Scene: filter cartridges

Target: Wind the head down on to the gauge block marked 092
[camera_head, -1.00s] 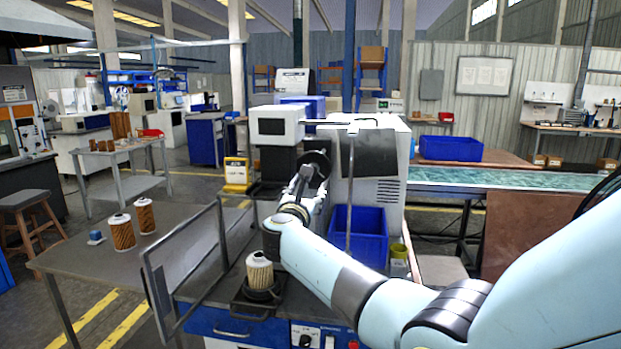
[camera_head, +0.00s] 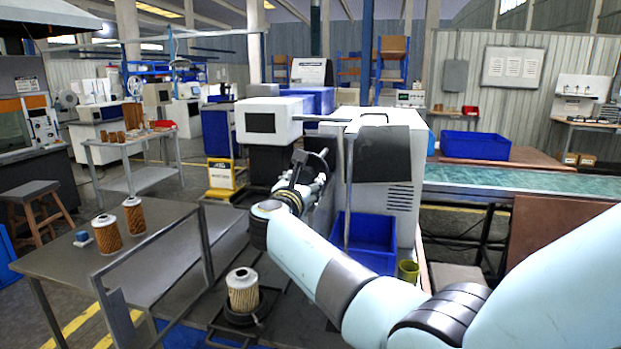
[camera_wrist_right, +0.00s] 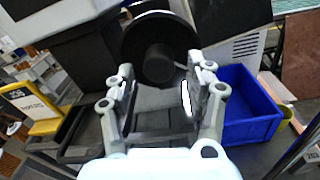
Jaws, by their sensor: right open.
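The machine has a white head (camera_head: 270,120) above a dark column, beside a tall white cabinet. A black handwheel (camera_wrist_right: 160,30) with a round hub fills the top middle of the right wrist view. In the head view it is mostly hidden behind my right gripper (camera_head: 303,165). My right gripper (camera_wrist_right: 163,88) is open and empty, its two fingers apart below and either side of the hub. I cannot tell whether they touch it. A small blue block (camera_head: 82,238) sits on the left table; no marking is readable. My left gripper is not in view.
A pleated cartridge (camera_head: 243,291) stands on a dark round fixture in front of the machine. Two brown cartridges (camera_head: 106,234) stand on the grey table. A metal-framed guard (camera_head: 150,262) stands between. A blue bin (camera_head: 366,243) is right of my gripper, below the cabinet.

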